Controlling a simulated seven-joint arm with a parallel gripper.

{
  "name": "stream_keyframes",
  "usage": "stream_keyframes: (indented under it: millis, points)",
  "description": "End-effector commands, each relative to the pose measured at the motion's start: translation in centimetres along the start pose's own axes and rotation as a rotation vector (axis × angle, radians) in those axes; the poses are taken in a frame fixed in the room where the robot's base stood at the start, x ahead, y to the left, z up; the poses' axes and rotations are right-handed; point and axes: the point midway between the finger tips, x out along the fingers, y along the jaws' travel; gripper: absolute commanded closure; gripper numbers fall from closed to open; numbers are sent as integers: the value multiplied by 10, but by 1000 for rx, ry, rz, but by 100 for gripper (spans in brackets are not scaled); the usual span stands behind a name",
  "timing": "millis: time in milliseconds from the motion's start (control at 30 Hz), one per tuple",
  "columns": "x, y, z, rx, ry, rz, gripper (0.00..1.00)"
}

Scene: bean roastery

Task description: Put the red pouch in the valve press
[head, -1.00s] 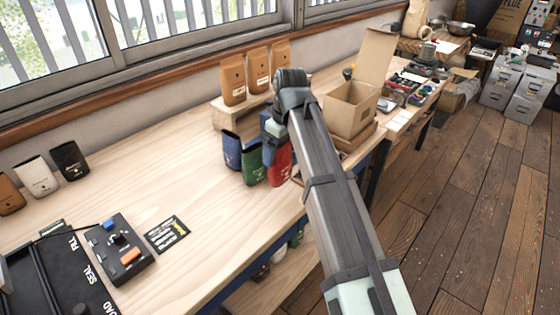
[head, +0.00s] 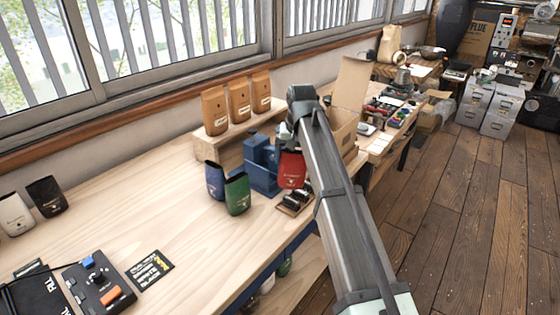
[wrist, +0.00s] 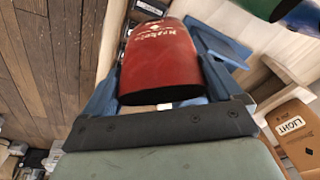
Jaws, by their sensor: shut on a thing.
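The red pouch (head: 291,169) is upright in the head view, apparently off the bench. It fills the upper middle of the wrist view (wrist: 160,60), between the blue fingers of my gripper (wrist: 162,78), which is shut on it. In the head view my arm's end hides most of the gripper. A blue stand with an upright block (head: 262,152), probably the valve press, is just left of the pouch. Blue parts of it also show past the pouch in the wrist view (wrist: 222,42). Its inner details are partly hidden.
A green pouch (head: 237,194) and a dark blue pouch (head: 215,181) stand left of the blue stand. Brown bags (head: 239,101) stand on a wooden riser behind. A small rack (head: 296,201) lies below the red pouch. An open carton (head: 343,126) is to the right.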

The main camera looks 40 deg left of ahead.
Motion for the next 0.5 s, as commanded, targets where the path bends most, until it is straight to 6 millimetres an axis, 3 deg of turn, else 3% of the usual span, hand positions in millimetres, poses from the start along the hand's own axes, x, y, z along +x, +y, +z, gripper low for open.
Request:
stream_keyframes:
  millis: [167,500]
  points:
    - [8,-1,-31,245,21,12,50]
    - [16,-60,-69,524,50,17,50]
